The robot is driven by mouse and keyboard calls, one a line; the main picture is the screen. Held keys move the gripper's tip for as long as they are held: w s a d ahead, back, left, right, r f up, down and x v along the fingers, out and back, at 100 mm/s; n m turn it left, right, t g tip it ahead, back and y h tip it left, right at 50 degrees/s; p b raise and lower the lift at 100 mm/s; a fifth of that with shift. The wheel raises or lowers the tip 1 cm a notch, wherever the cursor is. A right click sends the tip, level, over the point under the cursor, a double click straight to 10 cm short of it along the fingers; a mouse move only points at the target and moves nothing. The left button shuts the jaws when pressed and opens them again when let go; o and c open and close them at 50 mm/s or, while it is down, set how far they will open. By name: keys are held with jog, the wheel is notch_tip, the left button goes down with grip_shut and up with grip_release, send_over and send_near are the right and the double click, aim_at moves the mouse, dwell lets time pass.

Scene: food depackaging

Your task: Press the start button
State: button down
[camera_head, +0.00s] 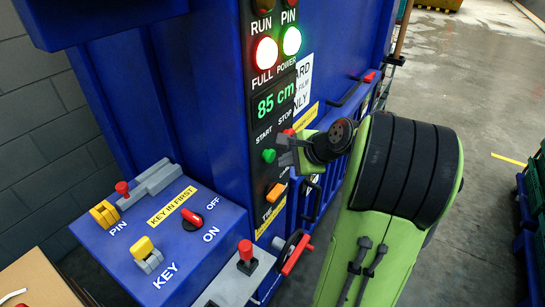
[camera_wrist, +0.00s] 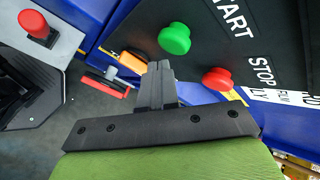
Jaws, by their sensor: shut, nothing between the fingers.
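The green start button (camera_head: 268,155) is on the dark panel of the blue machine, under the word START. It also shows in the wrist view (camera_wrist: 174,38), above and slightly right of my fingertips. The red stop button (camera_wrist: 217,79) is beside it, to the right of my fingers. My gripper (camera_head: 287,150) is shut and empty, and its tips are just right of the green button in the head view. In the wrist view my gripper (camera_wrist: 160,70) points toward the panel, and a gap seems to show between the fingertips and the green button.
An orange switch (camera_head: 276,192) sits below the buttons. A red-handled lever (camera_head: 297,255) sticks out lower down. The blue KEY IN FIRST box (camera_head: 205,262) stands at left, with a red knob (camera_head: 192,220) and yellow parts. Open floor (camera_head: 470,110) lies at right.

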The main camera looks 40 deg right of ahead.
jog(key=shift+w, duration=0.1)
jog(key=shift+w+a, duration=0.15)
jog(key=shift+w, duration=0.2)
